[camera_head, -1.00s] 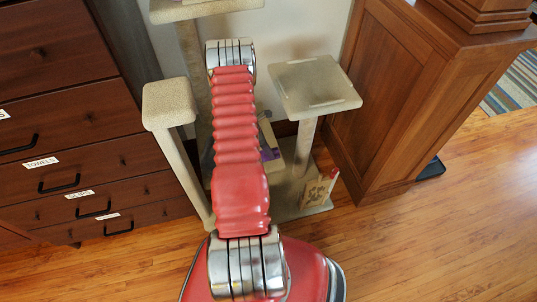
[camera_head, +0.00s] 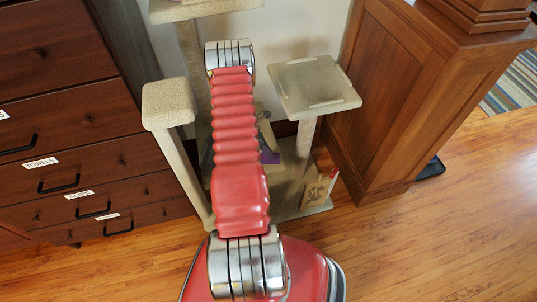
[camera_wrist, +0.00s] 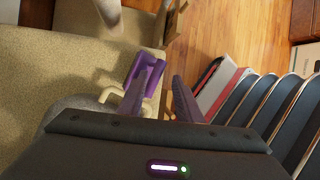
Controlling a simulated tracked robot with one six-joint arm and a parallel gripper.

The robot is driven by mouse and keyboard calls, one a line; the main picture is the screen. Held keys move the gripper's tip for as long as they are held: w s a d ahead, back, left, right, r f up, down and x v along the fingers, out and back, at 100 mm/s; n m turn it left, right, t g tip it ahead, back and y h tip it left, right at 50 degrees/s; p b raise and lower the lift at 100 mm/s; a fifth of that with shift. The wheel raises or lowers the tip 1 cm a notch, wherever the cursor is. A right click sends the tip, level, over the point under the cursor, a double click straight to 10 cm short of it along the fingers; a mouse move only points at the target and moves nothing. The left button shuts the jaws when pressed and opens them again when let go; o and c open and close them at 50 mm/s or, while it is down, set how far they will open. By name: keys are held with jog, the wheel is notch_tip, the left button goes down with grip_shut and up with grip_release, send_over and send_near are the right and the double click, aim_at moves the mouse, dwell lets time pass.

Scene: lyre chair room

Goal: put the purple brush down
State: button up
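The purple brush (camera_wrist: 147,61) shows in the wrist view just beyond my left finger, against beige carpeted surfaces of the cat tree. My gripper (camera_wrist: 165,82) has its two dark fingers spread apart, with a clear gap between them. The left finger overlaps the brush in the picture; I cannot tell whether they touch. Part of the brush is hidden behind that finger. In the head view my arm hides most of the gripper, and a small purple patch (camera_head: 269,157) shows beside the arm, low over the cat tree's base (camera_head: 290,208).
The cat tree has a square platform (camera_head: 315,85) at right and a carpeted post (camera_head: 170,105) at left, close around my arm. A drawer cabinet (camera_head: 75,120) stands left and a wooden panelled cabinet (camera_head: 395,100) right. The wooden floor (camera_head: 430,245) at front right is clear.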

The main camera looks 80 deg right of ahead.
jog(key=v, duration=1.1)
jog(key=shift+r, duration=0.25)
jog(key=shift+w, duration=0.15)
dwell(0.3)
